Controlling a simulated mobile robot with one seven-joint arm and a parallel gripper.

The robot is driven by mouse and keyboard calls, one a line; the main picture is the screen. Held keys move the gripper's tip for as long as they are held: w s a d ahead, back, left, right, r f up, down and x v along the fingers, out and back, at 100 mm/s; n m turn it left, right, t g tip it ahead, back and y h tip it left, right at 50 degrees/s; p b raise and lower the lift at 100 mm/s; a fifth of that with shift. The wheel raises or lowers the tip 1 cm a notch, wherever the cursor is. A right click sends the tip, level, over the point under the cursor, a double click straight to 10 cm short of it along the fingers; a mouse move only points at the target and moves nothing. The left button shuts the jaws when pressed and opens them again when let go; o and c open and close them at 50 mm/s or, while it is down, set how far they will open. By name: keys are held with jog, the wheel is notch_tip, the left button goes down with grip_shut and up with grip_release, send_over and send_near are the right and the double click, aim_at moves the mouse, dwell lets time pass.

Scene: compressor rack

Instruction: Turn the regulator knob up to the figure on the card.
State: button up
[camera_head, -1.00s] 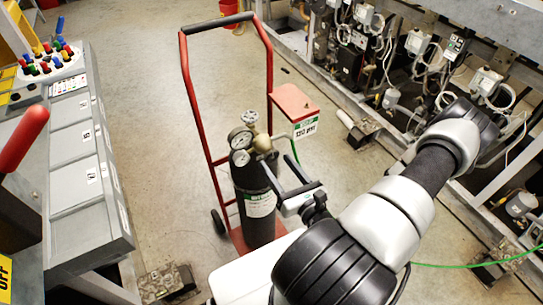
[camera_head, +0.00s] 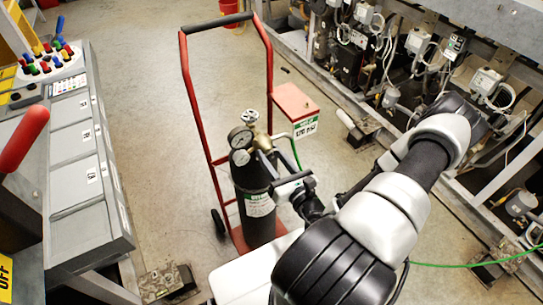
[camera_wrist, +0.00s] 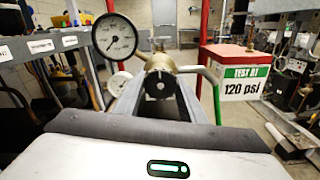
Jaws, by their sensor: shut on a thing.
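The regulator is a brass body (camera_head: 262,143) on top of a dark cylinder (camera_head: 252,190). In the wrist view its black round knob (camera_wrist: 158,84) faces me, with brass behind it. My gripper (camera_head: 270,164) is shut on the knob, one finger on each side; the fingers also show in the wrist view (camera_wrist: 158,98). A white round gauge (camera_wrist: 115,37) stands up left of the knob, its dark needle visible but its figures too small to read. A second gauge (camera_wrist: 119,83) is partly hidden by the left finger. The card (camera_wrist: 245,81) reads "TEST AT 120 psi".
The cylinder stands on a red hand truck (camera_head: 187,85). The card is on a red box (camera_head: 294,101) right of the regulator. A green hose runs beside it. A grey console (camera_head: 75,160) is at left, the compressor rack (camera_head: 400,60) at right. Open floor lies between.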

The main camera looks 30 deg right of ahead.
jog(key=shift+m, duration=0.4)
jog(key=shift+a+r+m+p, duration=0.1)
jog(key=shift+r+m+p, duration=0.05)
jog(key=shift+m+p, duration=0.8)
jog(key=m+p, duration=0.1)
jog(key=m, duration=0.2)
jog(key=shift+m+p, duration=0.3)
jog(key=shift+m, duration=0.05)
jog(key=m+p, duration=0.1)
jog(key=m, duration=0.5)
jog(key=shift+a+p, duration=0.1)
jog(key=shift+p, duration=0.25)
jog(key=m, duration=0.4)
jog(key=shift+r+m+p, duration=0.1)
jog(key=shift+m+p, duration=0.2)
jog(key=shift+m, duration=0.1)
jog(key=m, duration=0.4)
jog(key=o, duration=1)
